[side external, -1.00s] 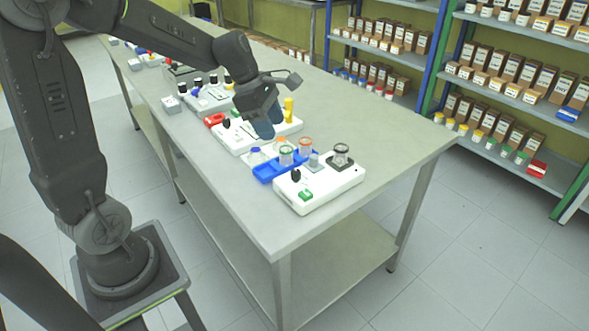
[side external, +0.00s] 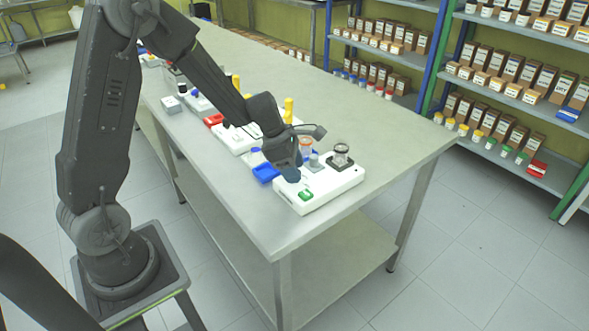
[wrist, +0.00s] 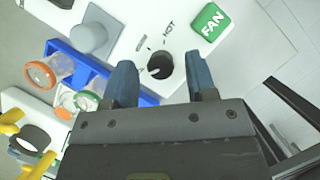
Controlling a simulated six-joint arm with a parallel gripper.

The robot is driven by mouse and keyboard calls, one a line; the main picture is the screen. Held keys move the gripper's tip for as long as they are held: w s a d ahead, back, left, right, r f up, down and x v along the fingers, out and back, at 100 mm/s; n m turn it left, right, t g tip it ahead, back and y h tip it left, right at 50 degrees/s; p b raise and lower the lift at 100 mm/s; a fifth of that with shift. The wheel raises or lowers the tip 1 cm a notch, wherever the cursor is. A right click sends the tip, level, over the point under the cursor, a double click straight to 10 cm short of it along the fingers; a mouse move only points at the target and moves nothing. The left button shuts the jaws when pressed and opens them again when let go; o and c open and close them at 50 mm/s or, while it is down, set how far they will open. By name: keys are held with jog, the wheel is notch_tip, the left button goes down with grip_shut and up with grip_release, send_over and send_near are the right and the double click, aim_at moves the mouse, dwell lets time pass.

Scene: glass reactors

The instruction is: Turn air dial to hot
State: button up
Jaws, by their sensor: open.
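The air dial (wrist: 160,65) is a black round knob on a white unit (wrist: 133,25). In the wrist view it sits between the two fingers, with a "HOT" label and a small symbol printed near it. A green FAN button (wrist: 210,21) is beside it. My gripper (wrist: 162,80) is open, its blue fingers on either side of the dial; I cannot tell whether they touch it. In the side view my gripper (side external: 291,174) is over the near left part of the white unit (side external: 327,187) and hides the dial.
A blue rack (wrist: 68,50) with orange- and green-rimmed jars stands close beside the unit. Another white unit (side external: 236,138) with a yellow part is farther back. The table's right side (side external: 395,145) is clear.

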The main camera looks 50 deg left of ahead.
jog(key=shift+w+d+f, duration=0.1)
jog(key=shift+f, duration=0.25)
jog(key=shift+c, duration=0.3)
jog(key=c, duration=0.9)
jog(key=shift+o, duration=0.2)
